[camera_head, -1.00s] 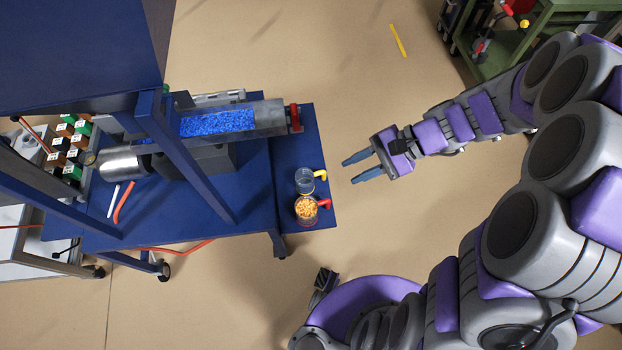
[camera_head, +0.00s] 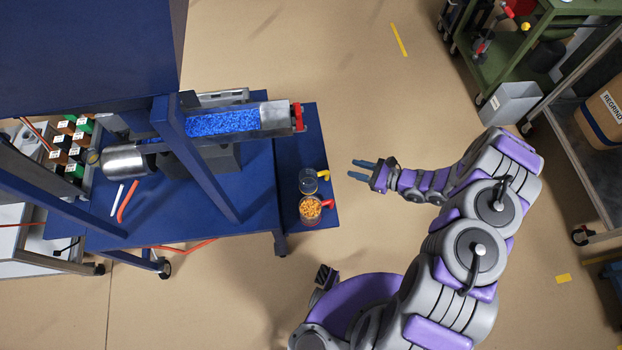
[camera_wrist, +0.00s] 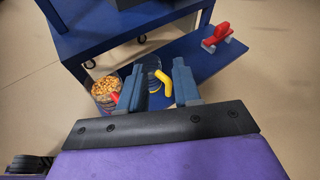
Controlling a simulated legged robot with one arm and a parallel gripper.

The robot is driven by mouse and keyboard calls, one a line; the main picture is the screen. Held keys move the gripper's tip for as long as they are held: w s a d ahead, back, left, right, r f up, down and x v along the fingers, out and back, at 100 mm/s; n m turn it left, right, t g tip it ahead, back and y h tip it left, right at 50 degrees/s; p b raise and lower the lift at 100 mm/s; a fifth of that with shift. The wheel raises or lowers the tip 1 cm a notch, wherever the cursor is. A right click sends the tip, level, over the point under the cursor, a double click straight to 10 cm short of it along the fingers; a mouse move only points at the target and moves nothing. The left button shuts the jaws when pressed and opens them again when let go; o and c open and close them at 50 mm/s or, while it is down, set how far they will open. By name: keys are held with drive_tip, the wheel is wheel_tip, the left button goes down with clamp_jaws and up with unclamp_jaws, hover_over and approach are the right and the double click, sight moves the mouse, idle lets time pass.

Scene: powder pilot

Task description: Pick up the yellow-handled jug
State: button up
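The yellow-handled jug (camera_head: 308,181) is a clear jug standing upright on the blue table's right end, its yellow handle pointing right. No contents can be made out in it. In the wrist view the jug (camera_wrist: 151,68) shows beyond my fingers, its yellow handle between the two fingertips in the picture. My gripper (camera_head: 359,169) is open and empty, to the right of the jug and apart from it. The fingers also show in the wrist view (camera_wrist: 158,84). The left finger partly covers the jug there.
A red-handled jug (camera_head: 310,208) with orange pellets stands right beside it. A blue-pellet trough (camera_head: 222,123) with a red end clamp (camera_head: 298,117) lies behind on the blue table (camera_head: 257,190). A green cart (camera_head: 508,65) stands at the upper right.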

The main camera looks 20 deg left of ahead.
drive_tip(key=s+d+f+m+t+h, duration=0.15)
drive_tip(key=d+f+m, duration=0.3)
drive_tip(key=f, duration=0.65)
drive_tip(key=b, duration=0.5)
approach(327, 175)
drive_tip(key=shift+n+t, duration=0.25)
drive_tip(key=shift+t, duration=0.2)
drive_tip(key=x, duration=0.3)
drive_tip(key=f+x, duration=0.1)
drive_tip(key=x, duration=0.2)
drive_tip(key=d+f+x, duration=0.1)
drive_tip(key=x, duration=0.3)
drive_tip(key=shift+w+a+f+y, duration=0.2)
drive_tip(key=shift+a+y, duration=0.05)
drive_tip(key=shift+a, duration=0.4)
clamp_jaws()
